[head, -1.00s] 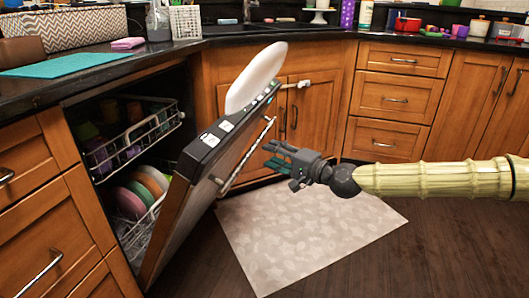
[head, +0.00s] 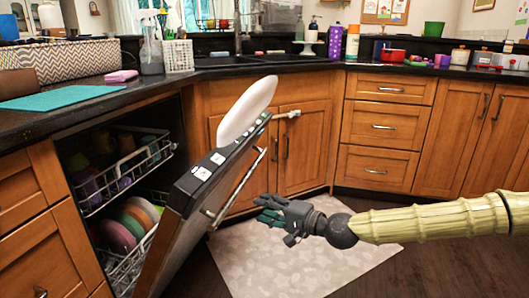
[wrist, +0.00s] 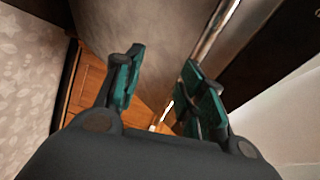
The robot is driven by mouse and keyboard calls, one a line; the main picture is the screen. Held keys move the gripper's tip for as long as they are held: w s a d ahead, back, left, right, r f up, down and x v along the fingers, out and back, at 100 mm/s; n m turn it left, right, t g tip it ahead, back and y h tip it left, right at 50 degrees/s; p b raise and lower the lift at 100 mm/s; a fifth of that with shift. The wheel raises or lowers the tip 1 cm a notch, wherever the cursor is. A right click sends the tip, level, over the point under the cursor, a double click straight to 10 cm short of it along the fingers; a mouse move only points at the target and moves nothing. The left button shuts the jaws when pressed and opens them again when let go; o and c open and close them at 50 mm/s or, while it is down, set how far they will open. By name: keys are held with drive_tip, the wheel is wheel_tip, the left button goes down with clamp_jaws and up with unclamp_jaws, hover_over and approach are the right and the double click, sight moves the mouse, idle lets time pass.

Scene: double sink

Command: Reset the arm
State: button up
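My gripper (head: 268,211) is at the end of my arm, to the right of the half-open dishwasher door (head: 195,210). In the wrist view my gripper (wrist: 155,85) shows two teal-padded fingers standing apart with nothing held between them. The door's metal handle bar (head: 236,188) lies just left of the fingertips in the head view. The handle also passes behind the right finger in the wrist view (wrist: 212,32). Whether the fingers touch it I cannot tell, but a gap seems to show.
A white oval plate-like object (head: 246,110) stands at the door's top edge. The dishwasher racks (head: 120,185) hold several dishes. A pale mat (head: 300,265) covers the floor below my gripper. Wooden cabinets (head: 375,150) stand behind; the dark floor at right is clear.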

drive_tip(key=s+a+f+n+g+h, duration=0.1)
drive_tip(key=s+a+f+g, duration=0.15)
drive_tip(key=s+f, duration=0.4)
drive_tip(key=s+a+f+g+h, duration=0.1)
drive_tip(key=s+a+f, duration=0.25)
drive_tip(key=f, duration=0.65)
drive_tip(key=s+d+f+n+g+h+p, duration=0.1)
drive_tip(key=s+d+f+n+g+h, duration=0.15)
drive_tip(key=s+f, duration=1.1)
drive_tip(key=s+d+f+n+g+h+p, duration=0.1)
drive_tip(key=s+d+f+n+g+h, duration=0.3)
drive_tip(key=s+d+f, duration=0.75)
drive_tip(key=s+d+h, duration=0.5)
drive_tip(key=s+d, duration=0.4)
drive_tip(key=d, duration=0.4)
wheel_tip(320, 180, up, 39)
drive_tip(key=p, duration=3.8)
drive_tip(key=shift+a+f+p, duration=0.15)
drive_tip(key=shift+a+p, duration=0.15)
drive_tip(key=shift+a, duration=0.1)
drive_tip(key=shift+w+a+m+y, duration=0.1)
drive_tip(key=shift+w+m+y, duration=0.05)
drive_tip(key=shift+m+y, duration=0.1)
drive_tip(key=shift+c, duration=0.5)
